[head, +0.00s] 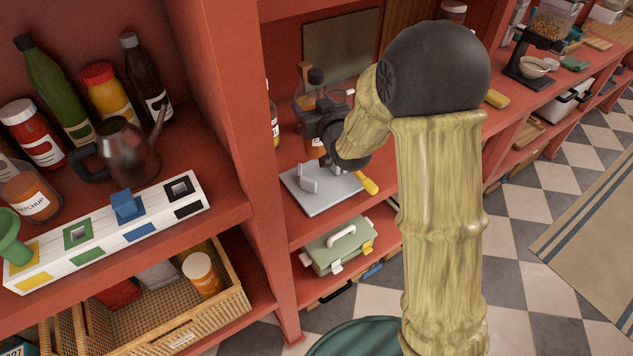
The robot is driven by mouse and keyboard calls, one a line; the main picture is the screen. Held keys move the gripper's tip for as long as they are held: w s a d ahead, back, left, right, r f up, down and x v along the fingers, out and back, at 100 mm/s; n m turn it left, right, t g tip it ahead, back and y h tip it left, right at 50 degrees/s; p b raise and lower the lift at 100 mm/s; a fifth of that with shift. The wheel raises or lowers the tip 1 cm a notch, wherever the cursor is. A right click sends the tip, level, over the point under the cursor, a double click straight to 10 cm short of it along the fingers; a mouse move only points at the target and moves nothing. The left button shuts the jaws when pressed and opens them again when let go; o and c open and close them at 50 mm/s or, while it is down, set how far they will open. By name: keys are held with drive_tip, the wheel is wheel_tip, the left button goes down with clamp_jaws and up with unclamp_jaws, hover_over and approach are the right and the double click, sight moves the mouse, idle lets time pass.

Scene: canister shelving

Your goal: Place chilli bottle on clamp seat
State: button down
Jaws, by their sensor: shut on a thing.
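The chilli bottle (317,148) has a black cap and an orange-red body, and it stands about upright at the middle shelf. My gripper (314,122) is shut around it, and its dark body hides much of the bottle. The clamp seat (309,180) is a light grey plate with a small upright block and a yellow handle (369,183). It lies on the shelf just below and in front of the bottle. I cannot tell whether the bottle's base touches anything.
A red upright panel (226,80) stands left of the clamp seat. Left of it, a shelf holds several bottles, a dark metal pot (128,152) and a white block rack (105,233). Below are a wicker basket (190,330) and a green toolbox (338,250). Floor is open at right.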

drive_tip(key=shift+r, duration=0.25)
wheel_tip(320, 180, down, 6)
drive_tip(key=shift+w+a+r+p, duration=0.1)
drive_tip(key=shift+a+p, duration=0.05)
drive_tip(key=shift+p, duration=0.45)
drive_tip(key=shift+s, duration=0.2)
